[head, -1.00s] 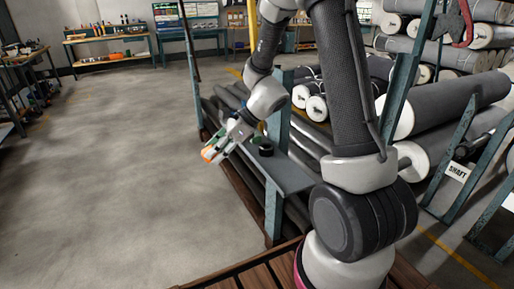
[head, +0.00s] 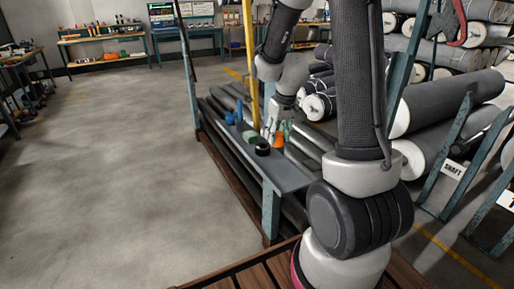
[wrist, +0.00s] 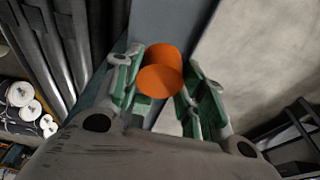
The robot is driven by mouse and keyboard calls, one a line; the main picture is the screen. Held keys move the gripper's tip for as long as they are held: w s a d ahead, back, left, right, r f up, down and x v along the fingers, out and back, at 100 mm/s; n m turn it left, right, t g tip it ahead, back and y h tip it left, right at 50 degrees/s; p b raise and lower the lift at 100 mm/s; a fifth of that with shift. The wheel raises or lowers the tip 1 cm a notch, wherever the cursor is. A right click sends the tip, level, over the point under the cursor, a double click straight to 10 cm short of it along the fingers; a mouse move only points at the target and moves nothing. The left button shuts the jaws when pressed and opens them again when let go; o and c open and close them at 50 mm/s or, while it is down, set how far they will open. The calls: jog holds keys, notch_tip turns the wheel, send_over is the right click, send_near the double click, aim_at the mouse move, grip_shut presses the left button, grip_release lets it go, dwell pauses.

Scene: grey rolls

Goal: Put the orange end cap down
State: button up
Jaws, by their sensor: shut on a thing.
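The orange end cap (wrist: 162,72) is a short round piece between the green-padded fingers of my gripper (wrist: 160,88) in the wrist view. The cap is low, close to the shelf's right edge. I cannot tell whether it touches the shelf. The shelf surface (wrist: 178,20) shows behind the cap in the wrist view.
A black round piece (head: 262,150) stands on the shelf just left of the cap. A green piece (head: 250,137) and blue pieces (head: 231,118) are farther along. A yellow post (head: 249,60) rises close to my gripper. The shelf's near part is bare. Grey rolls (head: 455,105) lie at right.

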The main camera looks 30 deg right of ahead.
aim_at(281, 138)
jog(key=x, duration=0.3)
jog(key=s+x, duration=0.1)
jog(key=x, duration=0.2)
jog(key=s+x, duration=0.1)
jog(key=x, duration=0.2)
jog(key=shift+d+f, duration=0.15)
jog(key=shift+f, duration=0.4)
jog(key=shift+c, duration=0.2)
jog(key=o, duration=0.9)
jog(key=shift+c, duration=0.2)
jog(key=v, duration=1.2)
jog(key=s+a+r, duration=0.2)
jog(key=s+r, duration=0.6)
jog(key=s, duration=0.2)
jog(key=s+a+r+t, duration=0.1)
jog(key=s+a+r, duration=0.2)
jog(key=s+r, duration=0.5)
jog(key=s, duration=0.3)
jog(key=shift+t, duration=0.3)
